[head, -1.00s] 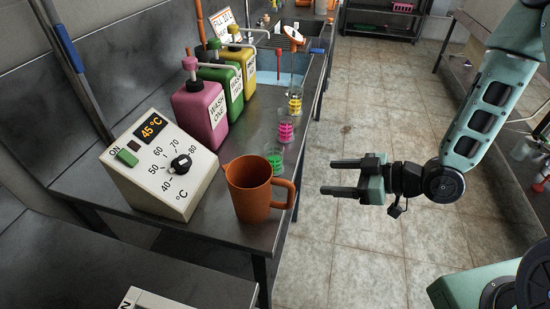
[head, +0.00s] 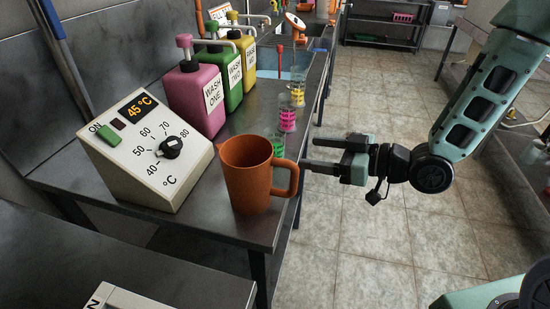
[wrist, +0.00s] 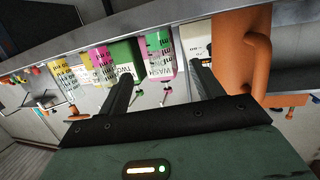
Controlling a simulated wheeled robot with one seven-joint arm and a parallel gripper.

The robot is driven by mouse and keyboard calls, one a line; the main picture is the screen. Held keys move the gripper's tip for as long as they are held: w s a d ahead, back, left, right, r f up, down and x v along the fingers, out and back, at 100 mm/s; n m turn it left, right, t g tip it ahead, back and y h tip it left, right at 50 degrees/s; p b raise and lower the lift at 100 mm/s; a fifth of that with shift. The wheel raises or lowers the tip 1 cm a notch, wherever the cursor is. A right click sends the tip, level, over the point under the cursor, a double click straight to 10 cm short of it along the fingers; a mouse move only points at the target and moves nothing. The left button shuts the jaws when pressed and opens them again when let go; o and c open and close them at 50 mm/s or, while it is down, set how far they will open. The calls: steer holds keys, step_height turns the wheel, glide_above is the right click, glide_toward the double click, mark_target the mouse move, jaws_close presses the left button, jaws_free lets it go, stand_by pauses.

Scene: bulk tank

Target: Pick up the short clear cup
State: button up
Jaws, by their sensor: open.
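Which is the shortest is hard to tell. My gripper (head: 312,154) is open and empty, just right of the green-marked cup and the jug. In the wrist view, its fingers (wrist: 163,74) point toward the bench, with the pink-marked (wrist: 102,60) and yellow-marked (wrist: 67,80) cups to their left.
The orange jug (head: 248,180) stands at the bench's front corner, its handle toward my gripper. A temperature control box (head: 150,150) and pink (head: 195,95), green (head: 228,75) and yellow (head: 246,55) wash bottles stand left of the cups. The tiled floor (head: 370,230) is clear.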

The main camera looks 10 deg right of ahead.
mark_target(275, 149)
steer(key=b+x, duration=0.2)
steer(key=x, duration=0.3)
steer(key=shift+s, duration=0.1)
steer(key=shift+x, duration=2.85)
steer(key=shift+d+f, duration=0.1)
steer(key=shift+f, duration=0.1)
steer(key=c, duration=1.1)
